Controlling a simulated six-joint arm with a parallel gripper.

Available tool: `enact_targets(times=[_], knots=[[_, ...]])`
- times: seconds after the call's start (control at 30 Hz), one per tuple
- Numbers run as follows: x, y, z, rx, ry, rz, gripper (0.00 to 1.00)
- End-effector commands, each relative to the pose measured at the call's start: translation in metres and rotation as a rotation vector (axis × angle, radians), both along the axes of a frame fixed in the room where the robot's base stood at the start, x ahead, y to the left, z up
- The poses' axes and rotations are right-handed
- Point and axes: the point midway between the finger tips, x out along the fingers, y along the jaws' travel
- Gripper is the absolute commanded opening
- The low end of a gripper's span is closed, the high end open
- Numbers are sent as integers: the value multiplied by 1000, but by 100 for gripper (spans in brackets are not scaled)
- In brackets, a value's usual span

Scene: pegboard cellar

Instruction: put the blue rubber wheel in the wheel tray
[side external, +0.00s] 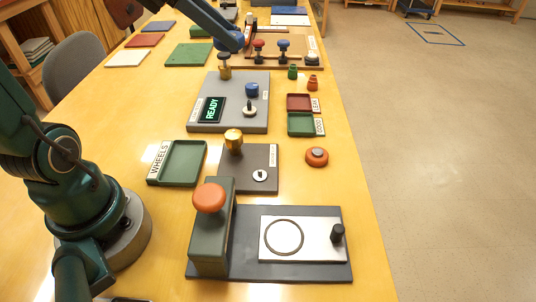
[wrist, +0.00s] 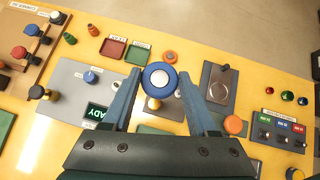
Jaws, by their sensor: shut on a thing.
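The blue rubber wheel (wrist: 159,77) with a pale hub is between the two blue fingertips of my gripper (wrist: 160,86) in the wrist view. My gripper is shut on it and holds it above the table. In the side view my blue fingers (side external: 212,22) come in from the top, with a rounded blue end over the far part of the bench; the wheel is hard to tell apart there. The wheel tray (side external: 205,148) is a green, empty tray labelled WHEELS, on the table nearer the side camera.
A grey READY panel (side external: 233,125) with knobs lies between the gripper and the wheel tray. A dark plate with a gold knob (side external: 233,140) is right of the tray. An orange-knobbed fixture (side external: 209,198) stands in front. Small red (side external: 300,103) and green trays lie right.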

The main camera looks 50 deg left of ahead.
Motion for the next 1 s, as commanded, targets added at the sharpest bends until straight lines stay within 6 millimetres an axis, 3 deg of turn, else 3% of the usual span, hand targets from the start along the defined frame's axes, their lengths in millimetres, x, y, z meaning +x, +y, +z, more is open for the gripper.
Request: enact_targets(times=[0.17, 0.47, 0.7, 1.0], knots=[[-14, 8, -24, -14, 6, -269, 0], [-47, 15, -66, -7, 3, -903, 0], [-82, 25, -96, -4, 2, -1565, 0], [-121, 43, -119, -2, 2, -2316, 0]])
